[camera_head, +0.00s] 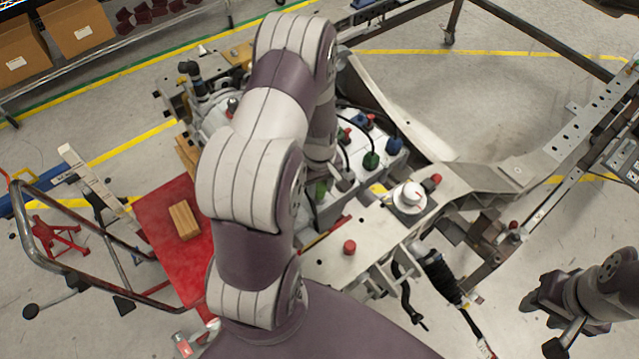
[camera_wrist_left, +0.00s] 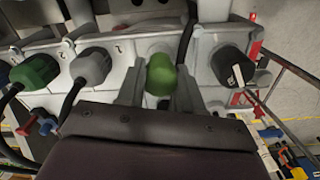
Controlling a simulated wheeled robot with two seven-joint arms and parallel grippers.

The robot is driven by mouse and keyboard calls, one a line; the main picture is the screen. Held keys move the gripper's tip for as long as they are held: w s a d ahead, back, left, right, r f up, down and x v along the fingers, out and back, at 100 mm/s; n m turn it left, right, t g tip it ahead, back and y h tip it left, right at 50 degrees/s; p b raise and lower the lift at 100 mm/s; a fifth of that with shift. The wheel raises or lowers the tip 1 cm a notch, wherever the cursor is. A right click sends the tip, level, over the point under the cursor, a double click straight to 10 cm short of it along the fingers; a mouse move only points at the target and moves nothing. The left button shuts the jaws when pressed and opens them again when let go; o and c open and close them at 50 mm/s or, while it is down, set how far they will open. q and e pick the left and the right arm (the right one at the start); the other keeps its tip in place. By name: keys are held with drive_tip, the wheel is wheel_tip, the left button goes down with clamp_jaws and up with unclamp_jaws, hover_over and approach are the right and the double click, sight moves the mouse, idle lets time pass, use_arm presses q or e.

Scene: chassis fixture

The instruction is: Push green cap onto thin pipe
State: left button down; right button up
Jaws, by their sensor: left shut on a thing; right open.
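The green cap (camera_wrist_left: 160,76) is a small rounded piece in the middle of the left wrist view. It sits between the two grey fingers of my left gripper (camera_wrist_left: 160,92), which is shut on it. In the head view my left arm covers much of the middle, and a bit of green (camera_head: 320,189) shows beside the arm near the gripper. I cannot make out the thin pipe; it may be hidden under the cap. I cannot tell whether cap and pipe touch. My right gripper (camera_head: 540,322) is open and empty at the lower right, over the floor.
A green plug (camera_wrist_left: 35,72), a grey plug (camera_wrist_left: 92,66) and a black plug (camera_wrist_left: 232,66) with cables stand close around the left gripper. A red knob (camera_head: 349,247) and a white round part (camera_head: 409,197) rise from the chassis plate. A wooden block (camera_head: 184,220) lies at left.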

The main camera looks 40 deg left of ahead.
use_arm(q)
drive_tip(key=shift+f+b, duration=0.4)
drive_tip(key=shift+f, duration=0.15)
drive_tip(key=c, duration=0.7)
unclamp_jaws()
drive_tip(key=shift+o, duration=0.2)
wheel_tip(320, 180, up, 6)
drive_tip(key=p, duration=0.5)
drive_tip(key=shift+r+p, duration=0.2)
drive_tip(key=shift+p, duration=0.1)
drive_tip(key=shift+f, duration=0.15)
